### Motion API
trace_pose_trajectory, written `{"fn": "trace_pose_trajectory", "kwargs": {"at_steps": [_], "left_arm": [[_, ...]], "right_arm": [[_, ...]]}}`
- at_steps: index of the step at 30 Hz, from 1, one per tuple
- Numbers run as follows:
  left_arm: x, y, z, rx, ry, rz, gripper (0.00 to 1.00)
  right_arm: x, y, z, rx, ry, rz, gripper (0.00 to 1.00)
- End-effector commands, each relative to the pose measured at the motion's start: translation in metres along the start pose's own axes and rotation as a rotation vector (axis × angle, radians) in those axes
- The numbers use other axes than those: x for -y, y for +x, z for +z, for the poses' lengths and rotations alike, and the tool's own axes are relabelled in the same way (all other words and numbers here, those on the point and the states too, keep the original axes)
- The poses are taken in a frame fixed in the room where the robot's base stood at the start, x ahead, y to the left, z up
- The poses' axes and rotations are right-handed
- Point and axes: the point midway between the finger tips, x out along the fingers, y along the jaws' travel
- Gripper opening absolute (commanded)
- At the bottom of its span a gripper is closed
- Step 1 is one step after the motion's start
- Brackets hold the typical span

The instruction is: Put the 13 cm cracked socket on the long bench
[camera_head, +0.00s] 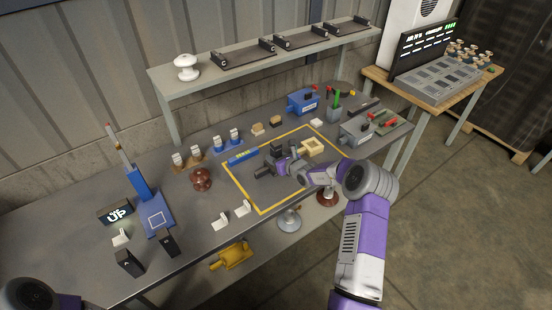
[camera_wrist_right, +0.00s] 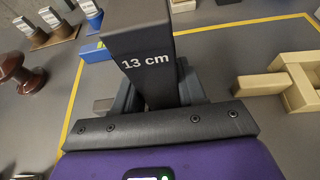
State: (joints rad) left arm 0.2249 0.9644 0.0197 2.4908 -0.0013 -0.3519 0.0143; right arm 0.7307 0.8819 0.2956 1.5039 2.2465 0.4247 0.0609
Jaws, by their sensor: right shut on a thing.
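My right gripper (camera_head: 272,164) is over the yellow-outlined area of the long grey bench (camera_head: 95,205). It is shut on a dark block marked "13 cm" (camera_wrist_right: 148,58), which stands up between the fingers in the right wrist view. I cannot tell whether the block touches the bench. A brown ribbed insulator (camera_head: 201,179) stands on the bench left of the outline; it also shows at the left of the right wrist view (camera_wrist_right: 18,74). A grey insulator (camera_head: 288,220) and a dark brown one (camera_head: 327,198) are near the front edge. No crack can be made out. My left gripper is out of view.
Two dark blocks (camera_head: 130,263) (camera_head: 168,243) stand at the front left, near a blue stand (camera_head: 154,212). A beige clamp-like piece (camera_head: 312,147) lies right of my gripper. A raised shelf (camera_head: 200,85) holds a white insulator (camera_head: 186,66) and dark trays. Blue and grey boxes (camera_head: 303,102) (camera_head: 361,131) stand behind.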

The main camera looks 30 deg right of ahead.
Motion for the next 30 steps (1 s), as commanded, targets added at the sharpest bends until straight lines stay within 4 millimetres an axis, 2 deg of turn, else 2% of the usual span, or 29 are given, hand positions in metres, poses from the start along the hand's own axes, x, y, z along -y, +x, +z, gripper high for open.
{"fn": "trace_pose_trajectory", "kwargs": {"at_steps": [3,9,10,15,26,30], "left_arm": [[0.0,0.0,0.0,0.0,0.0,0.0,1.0],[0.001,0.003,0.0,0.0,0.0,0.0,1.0],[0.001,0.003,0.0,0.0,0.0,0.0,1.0],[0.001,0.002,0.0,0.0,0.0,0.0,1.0],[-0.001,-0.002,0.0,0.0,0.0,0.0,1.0],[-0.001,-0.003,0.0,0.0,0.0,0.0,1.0]], "right_arm": [[0.0,0.0,0.004,0.008,-0.002,0.0,0.0],[0.0,0.001,0.001,0.007,-0.002,0.0,0.0],[0.0,0.001,-0.002,0.0,-0.001,0.0,0.42],[0.0,0.001,-0.001,0.001,-0.001,0.0,0.66],[0.0,-0.001,0.003,0.001,-0.001,0.0,0.66],[0.0,-0.017,0.003,0.001,-0.003,0.001,0.66]]}}
